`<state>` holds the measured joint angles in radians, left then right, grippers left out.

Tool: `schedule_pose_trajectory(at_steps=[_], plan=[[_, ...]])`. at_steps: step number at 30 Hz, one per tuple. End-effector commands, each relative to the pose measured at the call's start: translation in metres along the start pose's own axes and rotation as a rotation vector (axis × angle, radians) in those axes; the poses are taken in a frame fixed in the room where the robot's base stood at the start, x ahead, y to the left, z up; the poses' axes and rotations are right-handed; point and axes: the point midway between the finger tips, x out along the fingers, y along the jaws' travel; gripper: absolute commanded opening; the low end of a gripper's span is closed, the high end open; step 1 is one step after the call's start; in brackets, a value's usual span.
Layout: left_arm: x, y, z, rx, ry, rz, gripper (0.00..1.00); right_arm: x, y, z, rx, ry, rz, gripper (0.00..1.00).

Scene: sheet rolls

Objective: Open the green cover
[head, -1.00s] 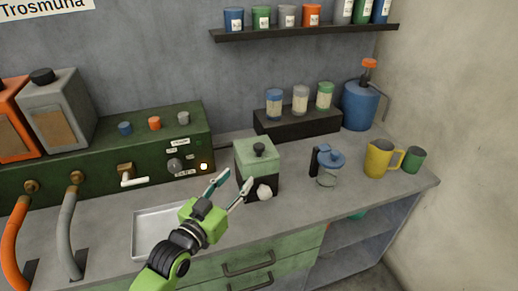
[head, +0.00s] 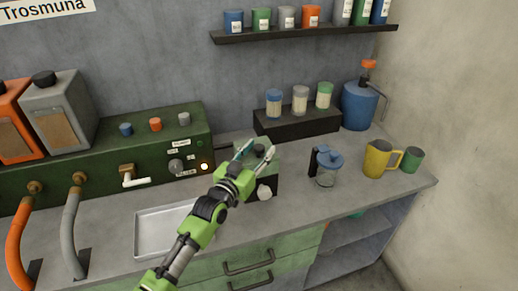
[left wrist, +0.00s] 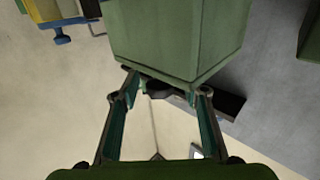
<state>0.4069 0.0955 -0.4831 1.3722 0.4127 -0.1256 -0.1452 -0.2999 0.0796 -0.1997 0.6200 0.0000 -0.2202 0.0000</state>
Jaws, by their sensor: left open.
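The green cover (head: 269,169) sits on a small dark box (head: 276,187) on the counter, with a black knob (head: 259,150) on its top. A pale round knob (head: 264,192) is on the box's front. My left gripper (head: 255,149) is open, its two fingers at the cover's knob, one on each side in the head view. In the left wrist view, which is upside down, the green cover (left wrist: 180,40) fills the upper middle and the black knob (left wrist: 158,88) shows between the open fingers (left wrist: 162,95). Contact with the knob cannot be told. My right gripper is not seen.
A glass jug with a blue lid (head: 327,167) and a yellow mug (head: 380,160) stand to the right. A black stand (head: 298,124) with jars is behind. The green machine (head: 110,155) and a metal tray (head: 160,232) are to the left.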

Motion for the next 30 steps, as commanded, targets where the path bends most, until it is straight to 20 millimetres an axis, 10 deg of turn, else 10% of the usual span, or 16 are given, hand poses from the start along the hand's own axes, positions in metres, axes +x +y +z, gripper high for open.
schedule_pose_trajectory(at_steps=[10,16,30], plan=[[0.004,0.0,0.0,0.0,0.001,0.0,0.41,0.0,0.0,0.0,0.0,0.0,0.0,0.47],[0.004,0.0,0.0,0.0,0.001,0.0,0.0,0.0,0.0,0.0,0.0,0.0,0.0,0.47],[0.011,-0.007,-0.015,-0.063,-0.062,-0.001,0.0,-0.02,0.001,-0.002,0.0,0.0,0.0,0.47]])
